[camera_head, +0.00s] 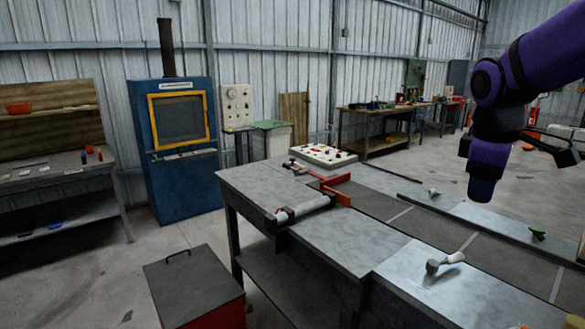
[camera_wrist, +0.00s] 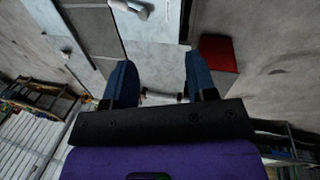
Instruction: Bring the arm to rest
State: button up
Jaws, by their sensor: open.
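My purple arm reaches in from the upper right of the head view and is bent, with its lower links hanging in the air above the bench and conveyor area. My gripper (camera_wrist: 158,60) shows in the wrist view as two dark blue fingers set wide apart, open, with nothing between them but the bench far behind. The fingers touch nothing. In the head view the fingers cannot be made out clearly against the arm's dark parts.
A grey-topped bench (camera_head: 255,192) carries a white roll (camera_head: 305,208) and red bars (camera_head: 337,188). A white-handled tool (camera_head: 446,262) lies on the nearer panel (camera_head: 420,285). A red box with a dark lid (camera_head: 190,280) stands on the floor. A blue cabinet (camera_head: 150,180) stands behind.

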jog(key=s+a+m+t+y, duration=0.1)
jog(key=s+m, duration=0.3)
jog(key=s, duration=0.4)
jog(key=s+a+m+t, duration=0.2)
jog(key=s+m, duration=0.3)
jog(key=s, duration=0.4)
jog(key=shift+s+a+r+t+y, duration=0.2)
jog(key=shift+a+r+t+y, duration=0.1)
jog(key=shift+y, duration=0.1)
dwell(0.9)
